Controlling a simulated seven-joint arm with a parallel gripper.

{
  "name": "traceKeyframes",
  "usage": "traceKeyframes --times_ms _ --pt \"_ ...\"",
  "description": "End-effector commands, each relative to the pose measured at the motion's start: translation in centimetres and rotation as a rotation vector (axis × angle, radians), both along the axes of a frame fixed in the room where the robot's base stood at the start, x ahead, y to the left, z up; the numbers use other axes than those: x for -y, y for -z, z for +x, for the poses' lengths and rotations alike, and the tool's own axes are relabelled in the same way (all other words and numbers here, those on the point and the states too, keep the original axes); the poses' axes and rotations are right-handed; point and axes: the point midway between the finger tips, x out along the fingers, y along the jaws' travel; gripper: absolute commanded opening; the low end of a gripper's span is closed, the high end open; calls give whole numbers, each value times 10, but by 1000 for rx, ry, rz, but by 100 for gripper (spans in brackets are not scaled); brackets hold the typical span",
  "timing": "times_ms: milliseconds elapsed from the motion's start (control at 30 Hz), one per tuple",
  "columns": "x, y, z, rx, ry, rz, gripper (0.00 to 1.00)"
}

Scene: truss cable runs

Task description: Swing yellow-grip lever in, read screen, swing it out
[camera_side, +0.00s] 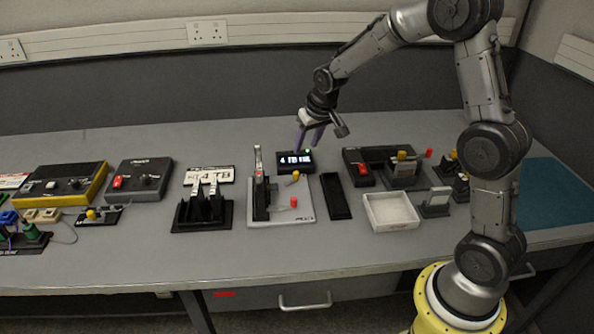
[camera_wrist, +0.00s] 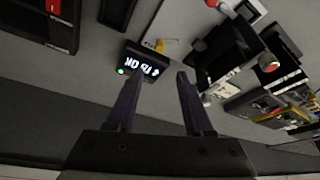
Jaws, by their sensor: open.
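A grey plate (camera_side: 306,211) at mid-bench carries a black upright dock (camera_side: 262,200) with a silver module standing in it. On the plate are a yellow grip (camera_side: 296,177) and a red grip (camera_side: 293,202); how far the yellow one is swung is hard to tell. Behind the plate, a small black screen (camera_side: 296,161) is lit with white text starting "4 TB" and a green light. The screen also shows in the wrist view (camera_wrist: 145,62), upside down, seeming to read "4 TB OK". My gripper (camera_side: 308,147) is open and empty, above and behind the screen.
A black rack (camera_side: 202,214) with two upright modules stands left, before a "4 TB" sign (camera_side: 209,175). A black strip (camera_side: 336,197) and white tray (camera_side: 391,212) lie right. A black device with a red switch (camera_side: 362,170) stands behind the tray. The front bench is clear.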

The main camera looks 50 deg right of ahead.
Motion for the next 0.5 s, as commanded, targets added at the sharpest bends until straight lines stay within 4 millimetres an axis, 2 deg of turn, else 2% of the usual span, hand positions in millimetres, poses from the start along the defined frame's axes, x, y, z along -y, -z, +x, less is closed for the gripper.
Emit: traceKeyframes --times_ms 167,500 --pt "4 19 6 -4 2 0 52" --pt "12 80 29 -3 2 0 52"
